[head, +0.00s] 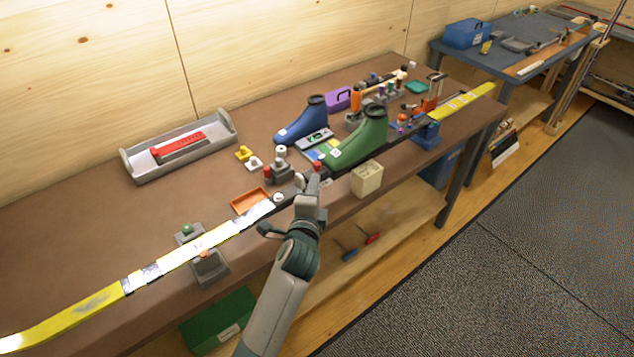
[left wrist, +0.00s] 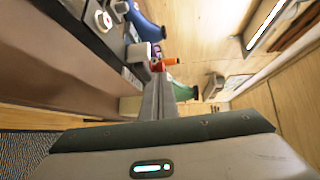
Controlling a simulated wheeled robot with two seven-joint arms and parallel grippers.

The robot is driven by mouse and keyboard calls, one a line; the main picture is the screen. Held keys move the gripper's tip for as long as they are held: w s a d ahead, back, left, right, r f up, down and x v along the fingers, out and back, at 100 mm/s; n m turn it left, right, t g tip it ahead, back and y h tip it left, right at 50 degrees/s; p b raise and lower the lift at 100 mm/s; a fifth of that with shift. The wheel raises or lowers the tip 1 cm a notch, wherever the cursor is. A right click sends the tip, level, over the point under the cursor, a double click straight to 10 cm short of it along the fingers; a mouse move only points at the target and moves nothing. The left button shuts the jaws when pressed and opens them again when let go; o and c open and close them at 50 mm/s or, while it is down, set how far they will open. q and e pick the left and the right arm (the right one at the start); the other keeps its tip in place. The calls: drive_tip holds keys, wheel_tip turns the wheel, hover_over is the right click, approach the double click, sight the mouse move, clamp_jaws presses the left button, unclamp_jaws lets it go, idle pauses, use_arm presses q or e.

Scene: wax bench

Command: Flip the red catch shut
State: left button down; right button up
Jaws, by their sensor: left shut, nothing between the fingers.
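A small red catch (head: 317,166) shows at the tips of my left gripper (head: 312,182), in front of the green boot (head: 362,138) on the long ski (head: 190,246). My left gripper is shut and empty, with its fingers close to the catch; I cannot tell whether they touch it. In the left wrist view, my closed fingers (left wrist: 159,92) point toward a small red part (left wrist: 157,66) that their tips partly hide. The catch is too small to tell if it stands up or lies flat. My right gripper is not in view.
A cream box (head: 367,179) stands at the bench edge right of the gripper. An orange tray (head: 250,201) and a grey block with knobs (head: 280,172) are to its left. A blue boot (head: 303,123) stands behind. A grey tray (head: 180,147) lies at the back left.

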use_arm(q)
drive_tip(key=b+v, duration=0.3)
drive_tip(key=v, duration=0.7)
drive_tip(key=shift+f, duration=0.2)
idle(0.4)
